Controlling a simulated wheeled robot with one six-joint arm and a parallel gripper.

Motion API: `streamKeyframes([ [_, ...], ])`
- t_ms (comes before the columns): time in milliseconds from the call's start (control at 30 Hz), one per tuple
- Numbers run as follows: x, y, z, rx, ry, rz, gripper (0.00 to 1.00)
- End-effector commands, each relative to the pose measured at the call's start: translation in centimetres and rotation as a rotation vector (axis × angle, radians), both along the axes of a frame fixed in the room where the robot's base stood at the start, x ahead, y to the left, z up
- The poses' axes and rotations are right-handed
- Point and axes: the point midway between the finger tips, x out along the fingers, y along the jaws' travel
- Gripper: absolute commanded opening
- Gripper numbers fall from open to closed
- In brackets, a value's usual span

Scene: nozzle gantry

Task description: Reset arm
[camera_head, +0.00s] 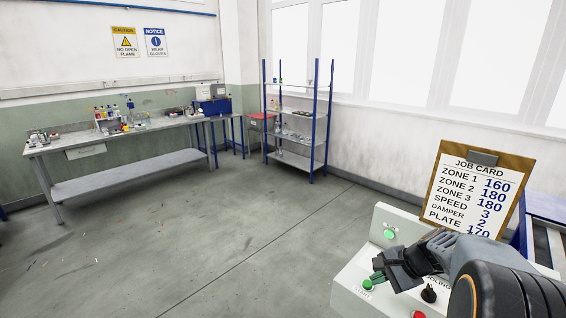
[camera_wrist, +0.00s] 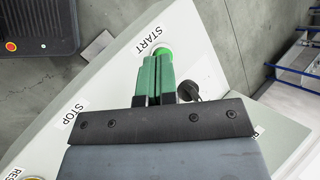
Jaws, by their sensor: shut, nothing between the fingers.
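My gripper (camera_head: 377,276) is over the sloped front of the light grey control console (camera_head: 352,268), at the lower right of the head view. In the wrist view its green fingers (camera_wrist: 157,62) are closed together with nothing between them. The fingertips are at the green START button (camera_wrist: 164,51), which also shows in the head view (camera_head: 368,284). I cannot tell whether they touch it. The fingers and palm hide part of the panel.
The console also has a lit green lamp (camera_head: 389,234), a black knob (camera_head: 429,293) and a red button (camera_head: 418,315). A job card clipboard (camera_head: 477,190) stands behind my arm. A workbench (camera_head: 120,134) and a blue-post shelf (camera_head: 297,112) stand farther back. The floor between is clear.

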Motion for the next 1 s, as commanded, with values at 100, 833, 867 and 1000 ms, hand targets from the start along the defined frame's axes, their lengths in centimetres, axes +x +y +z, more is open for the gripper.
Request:
streamKeyframes([
  [100,-3.9,1.7,-0.2,-0.233,-0.013,0.252,0.0],
  [833,-12.7,10.2,5.0,-0.882,-0.345,1.016,0.0],
  [867,-12.7,10.3,5.0,-0.881,-0.347,1.018,0.0],
  [1000,-12.7,10.3,5.0,-0.88,-0.346,1.017,0.0],
])
